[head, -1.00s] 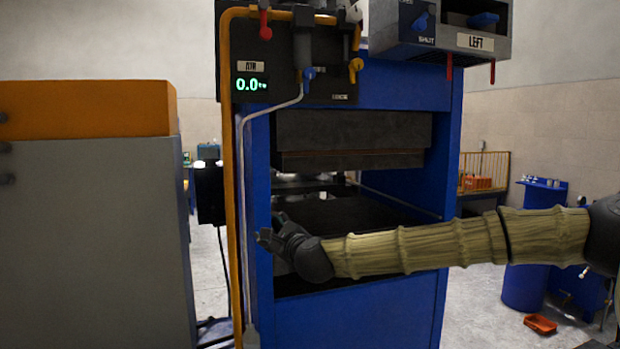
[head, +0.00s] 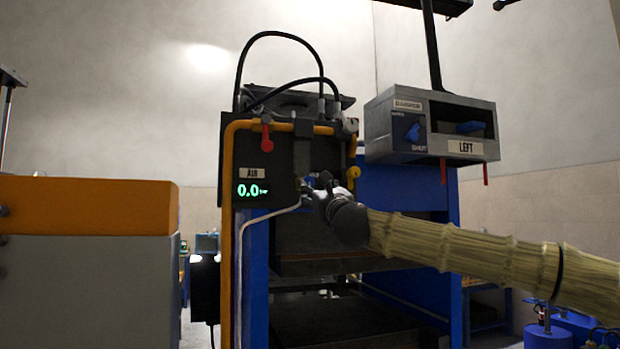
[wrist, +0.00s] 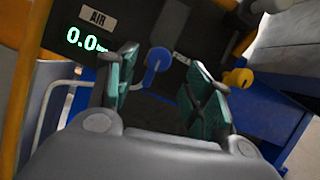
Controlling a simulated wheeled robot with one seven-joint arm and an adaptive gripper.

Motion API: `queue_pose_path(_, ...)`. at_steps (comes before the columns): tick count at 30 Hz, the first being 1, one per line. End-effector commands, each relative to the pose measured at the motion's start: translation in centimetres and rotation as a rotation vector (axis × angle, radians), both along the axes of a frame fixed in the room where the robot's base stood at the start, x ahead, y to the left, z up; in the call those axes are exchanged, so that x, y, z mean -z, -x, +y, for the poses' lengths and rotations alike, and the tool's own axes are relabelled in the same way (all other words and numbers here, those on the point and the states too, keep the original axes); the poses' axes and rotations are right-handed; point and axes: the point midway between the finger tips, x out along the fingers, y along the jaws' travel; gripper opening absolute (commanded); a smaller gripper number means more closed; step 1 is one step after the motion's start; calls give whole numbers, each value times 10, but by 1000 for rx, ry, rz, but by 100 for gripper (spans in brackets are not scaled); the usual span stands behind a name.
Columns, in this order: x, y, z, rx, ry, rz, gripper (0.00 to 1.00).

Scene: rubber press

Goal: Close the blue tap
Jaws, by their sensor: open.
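The blue tap (wrist: 157,62) is on the dark air panel, seen in the wrist view between and beyond my fingertips. It has a round blue knob with a short handle pointing down and slightly left. My gripper (wrist: 163,68) is open, with one green-padded finger on each side of the tap in the picture. I cannot tell whether either finger touches it. In the head view my gripper (head: 322,188) is at the lower right part of the panel and hides the tap there.
A display (head: 252,190) on the panel reads 0.0 under an AIR label. A red tap (head: 266,138) is above left, and a yellow tap (wrist: 238,78) is close to my right finger. A grey control box (head: 430,128) hangs to the right. An orange pipe (head: 229,240) runs down the left.

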Motion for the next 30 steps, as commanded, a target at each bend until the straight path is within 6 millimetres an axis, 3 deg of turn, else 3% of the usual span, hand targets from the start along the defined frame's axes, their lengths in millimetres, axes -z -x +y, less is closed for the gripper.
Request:
queue_pose_path(12,-23,-50,19,0,2,2,51)
queue_pose_path(27,-25,-60,21,1,1,1,51)
queue_pose_path(30,-25,-60,21,1,1,1,35)
